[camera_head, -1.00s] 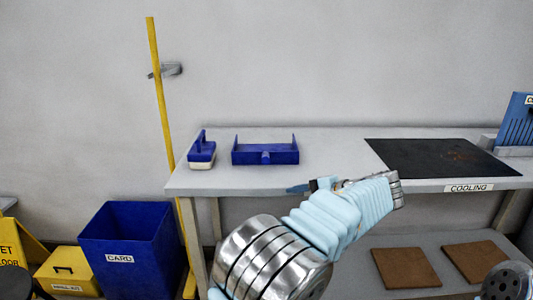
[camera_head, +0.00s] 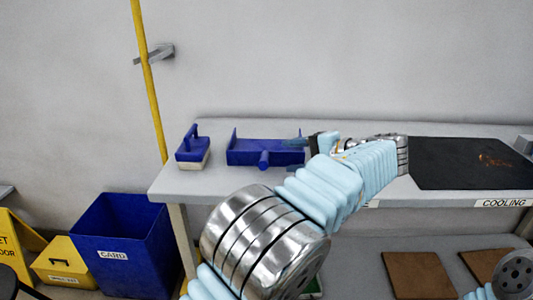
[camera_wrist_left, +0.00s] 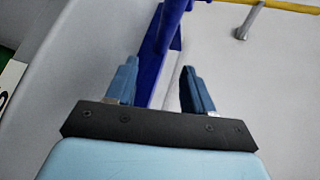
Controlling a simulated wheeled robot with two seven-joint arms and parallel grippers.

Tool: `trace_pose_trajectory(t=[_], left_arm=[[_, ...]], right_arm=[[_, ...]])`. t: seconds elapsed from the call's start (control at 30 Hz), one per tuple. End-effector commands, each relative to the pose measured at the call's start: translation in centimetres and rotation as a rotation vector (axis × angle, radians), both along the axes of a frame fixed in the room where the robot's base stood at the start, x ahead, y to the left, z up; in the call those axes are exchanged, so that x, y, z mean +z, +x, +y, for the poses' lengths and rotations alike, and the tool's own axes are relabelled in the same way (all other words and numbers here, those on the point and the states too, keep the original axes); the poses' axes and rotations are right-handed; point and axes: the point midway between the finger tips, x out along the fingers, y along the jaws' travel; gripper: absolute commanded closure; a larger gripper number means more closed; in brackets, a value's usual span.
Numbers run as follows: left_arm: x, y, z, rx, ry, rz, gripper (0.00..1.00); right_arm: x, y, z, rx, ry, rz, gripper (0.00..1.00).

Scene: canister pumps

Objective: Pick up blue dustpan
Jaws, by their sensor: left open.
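The blue dustpan (camera_head: 245,155) lies on the grey table, with its short handle (camera_head: 264,159) pointing toward the front edge. My left gripper (camera_head: 298,153) is open at the dustpan's right end, with its fingertips close to the right side wall. In the left wrist view, a long blue part of the dustpan (camera_wrist_left: 160,45) runs between and beyond the two open fingers of my left gripper (camera_wrist_left: 159,68). I cannot tell whether the fingers touch it. My right gripper is not in view.
A blue brush (camera_head: 193,150) with pale bristles stands left of the dustpan. A black mat (camera_head: 455,165) lies on the right of the table (camera_head: 225,182). A yellow pole (camera_head: 148,80) rises behind the left end. A blue CARD bin (camera_head: 118,240) stands on the floor.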

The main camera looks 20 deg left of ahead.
Motion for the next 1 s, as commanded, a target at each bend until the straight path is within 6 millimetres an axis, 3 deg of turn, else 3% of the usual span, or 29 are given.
trace_pose_trajectory(t=[0.5,0.77,1.0], left_arm=[[-1.9,1.5,5.8,0.002,0.000,0.002,0.47],[-2.1,1.7,6.1,0.000,-0.001,0.000,0.47],[-2.1,1.7,6.1,0.000,-0.001,0.000,0.83]], right_arm=[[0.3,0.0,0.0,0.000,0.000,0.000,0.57],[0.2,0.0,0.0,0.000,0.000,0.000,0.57],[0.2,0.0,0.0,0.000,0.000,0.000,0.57]])
